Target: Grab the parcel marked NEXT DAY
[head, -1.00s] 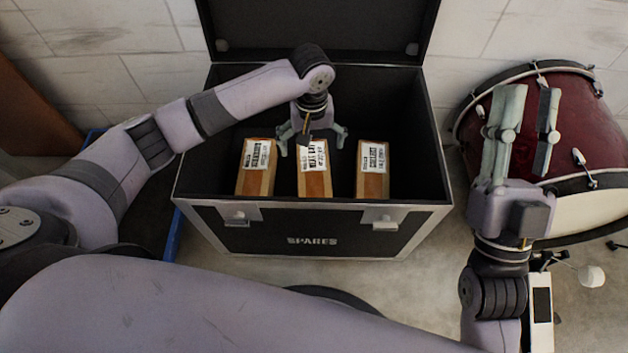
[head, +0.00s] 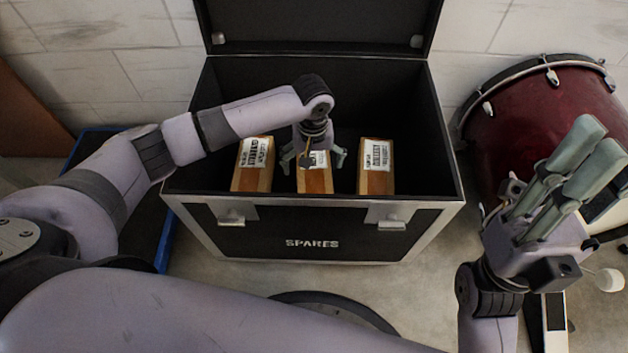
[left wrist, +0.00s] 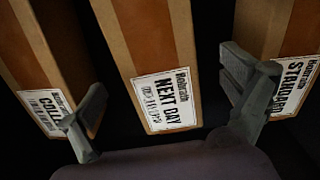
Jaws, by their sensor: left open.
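Three brown parcels with white labels stand in a row in the black case. In the left wrist view the middle one (left wrist: 150,48) bears a NEXT DAY label (left wrist: 166,101); in the head view it is the middle parcel (head: 315,183), partly hidden by my left gripper (head: 314,160). That gripper is open, its fingers to either side of the NEXT DAY parcel, with nothing held. The STANDARD parcel (left wrist: 267,28) is to the right and the parcel whose label begins COLL (left wrist: 42,55) to the left in the wrist view. My right gripper (head: 600,146) is open and empty, outside the case.
The open case (head: 420,218), marked SPARES, has raised rims around the parcels and its lid (head: 320,28) up behind. A red drum (head: 535,115) stands at the right, beyond my right gripper. Narrow dark gaps separate the parcels.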

